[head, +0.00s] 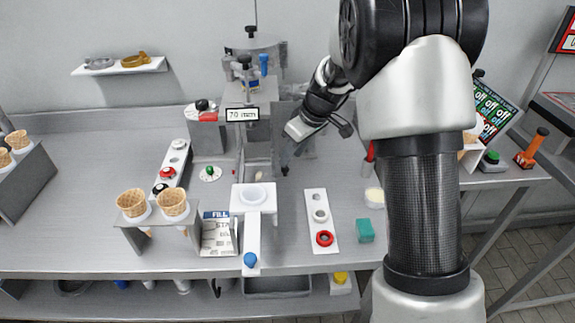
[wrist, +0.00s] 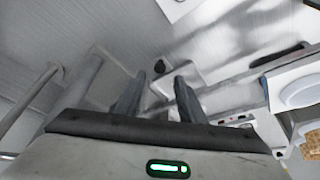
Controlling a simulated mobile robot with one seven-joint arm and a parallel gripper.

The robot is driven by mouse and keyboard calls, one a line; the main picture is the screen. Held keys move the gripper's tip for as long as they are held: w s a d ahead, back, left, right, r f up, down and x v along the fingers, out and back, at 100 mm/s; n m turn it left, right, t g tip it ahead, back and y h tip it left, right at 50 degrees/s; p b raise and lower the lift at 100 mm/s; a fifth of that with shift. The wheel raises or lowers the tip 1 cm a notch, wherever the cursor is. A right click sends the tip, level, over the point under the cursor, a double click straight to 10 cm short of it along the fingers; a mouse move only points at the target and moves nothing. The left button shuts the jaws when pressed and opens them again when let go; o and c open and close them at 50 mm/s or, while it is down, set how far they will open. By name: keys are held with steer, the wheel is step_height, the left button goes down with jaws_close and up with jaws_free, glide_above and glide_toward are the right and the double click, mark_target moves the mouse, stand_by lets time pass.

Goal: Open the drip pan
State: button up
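My gripper (head: 287,160) points down beside the grey machine (head: 251,95) with the "70 mm" sign. In the wrist view its two dark fingers (wrist: 160,80) are apart with nothing held between them. A small dark knob (wrist: 159,66) shows just beyond the fingertips, roughly centred in the gap, beside a pale metal piece (wrist: 187,74). This may be the drip pan's handle, but I cannot tell for sure. Contact between fingers and knob is not visible. In the head view my arm and hand hide part of the machine's right side.
A white stand (head: 254,198) with a blue knob (head: 250,260) is in front of the machine. A white strip (head: 321,222) with round fittings lies to its right. Waffle cones (head: 131,203) stand in a holder at left. A grey tray (head: 277,285) is on the lower shelf.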

mark_target(288, 170)
steer(key=x, duration=0.5)
steer(key=shift+f, duration=0.2)
jaws_close()
